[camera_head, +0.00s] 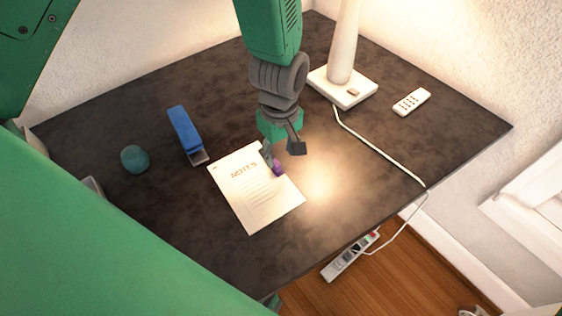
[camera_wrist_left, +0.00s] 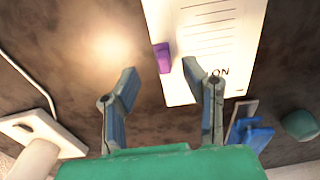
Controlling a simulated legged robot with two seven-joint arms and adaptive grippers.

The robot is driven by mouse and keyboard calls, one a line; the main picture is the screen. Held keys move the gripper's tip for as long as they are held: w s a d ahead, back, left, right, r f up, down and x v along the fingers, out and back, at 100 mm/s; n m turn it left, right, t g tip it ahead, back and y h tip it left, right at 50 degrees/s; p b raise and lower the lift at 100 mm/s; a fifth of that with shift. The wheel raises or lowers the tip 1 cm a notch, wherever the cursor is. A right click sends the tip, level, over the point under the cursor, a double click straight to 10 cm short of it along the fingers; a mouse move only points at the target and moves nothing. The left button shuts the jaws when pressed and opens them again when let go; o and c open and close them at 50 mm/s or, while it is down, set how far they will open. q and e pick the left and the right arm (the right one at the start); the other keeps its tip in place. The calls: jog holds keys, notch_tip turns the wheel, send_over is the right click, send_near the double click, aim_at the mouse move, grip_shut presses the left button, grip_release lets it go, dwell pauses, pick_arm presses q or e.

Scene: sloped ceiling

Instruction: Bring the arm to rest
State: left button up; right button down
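My left gripper (camera_head: 282,153) hangs from its green arm above the dark desk, over the right edge of the notes sheet. The left wrist view shows its two grey fingers (camera_wrist_left: 160,72) spread apart with nothing between them. A small purple block (camera_head: 278,168) lies at the right edge of the white notes sheet (camera_head: 256,203), just beyond the fingertips. The block also shows in the left wrist view (camera_wrist_left: 162,57), apart from the fingers. My right gripper is in neither view.
On the dark desk (camera_head: 390,140) are a blue stapler (camera_head: 184,130), a teal round object (camera_head: 134,159), a lamp base (camera_head: 345,90) and a white remote (camera_head: 411,102). The lamp cord (camera_head: 385,160) runs to a power strip (camera_head: 350,256) on the floor. The desk's right part is mostly clear.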

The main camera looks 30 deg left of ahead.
pick_arm(q)
notch_tip(320, 180, up, 7)
jog(key=shift+a+f, duration=0.15)
jog(key=shift+f, duration=0.05)
jog(key=shift+r, duration=0.1)
